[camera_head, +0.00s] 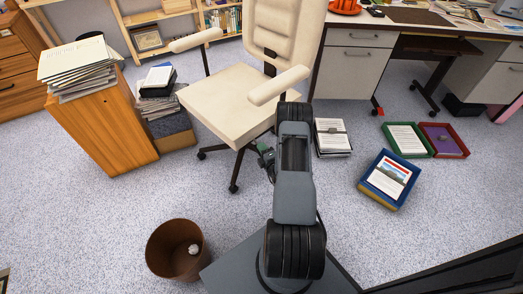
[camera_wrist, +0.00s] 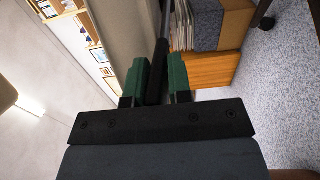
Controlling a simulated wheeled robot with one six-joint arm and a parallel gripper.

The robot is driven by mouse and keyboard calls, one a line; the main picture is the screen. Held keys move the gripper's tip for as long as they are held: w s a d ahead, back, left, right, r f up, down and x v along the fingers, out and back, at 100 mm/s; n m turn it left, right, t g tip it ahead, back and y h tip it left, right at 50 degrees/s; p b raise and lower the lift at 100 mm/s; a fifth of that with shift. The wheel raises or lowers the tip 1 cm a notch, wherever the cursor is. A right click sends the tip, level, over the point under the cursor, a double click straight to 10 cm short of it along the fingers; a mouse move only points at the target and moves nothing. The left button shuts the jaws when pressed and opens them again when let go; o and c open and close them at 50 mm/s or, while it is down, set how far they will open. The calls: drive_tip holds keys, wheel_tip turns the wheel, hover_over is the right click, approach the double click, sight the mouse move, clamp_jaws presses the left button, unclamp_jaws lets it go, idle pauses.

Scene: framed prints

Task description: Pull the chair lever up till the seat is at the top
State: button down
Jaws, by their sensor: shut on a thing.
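The cream office chair (camera_head: 215,105) stands at upper centre in the head view, with its armrests and tall backrest upright. The lever (camera_wrist: 156,82) is a dark rod with a thicker black grip, seen in the wrist view. My gripper (camera_wrist: 156,72) has green fingers on both sides of that grip and is shut on it. In the head view my gripper (camera_head: 264,150) is partly hidden by my arm, just below the seat's right side. The lever cannot be made out there.
A wooden cabinet (camera_head: 100,130) with stacked papers stands left of the chair. A brown bin (camera_head: 172,252) is at the front. A desk (camera_head: 352,75) stands behind right. Open carpet lies between.

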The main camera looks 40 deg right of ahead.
drive_tip(key=shift+r+p, duration=0.8)
drive_tip(key=shift+r, duration=0.45)
drive_tip(key=c, duration=1)
unclamp_jaws()
drive_tip(key=shift+f, duration=0.15)
drive_tip(key=shift+s, duration=0.1)
drive_tip(key=s, duration=0.4)
drive_tip(key=s+a+p, duration=0.1)
drive_tip(key=s, duration=0.4)
drive_tip(key=s+a+p, duration=0.1)
drive_tip(key=s, duration=0.3)
drive_tip(key=shift+s, duration=0.25)
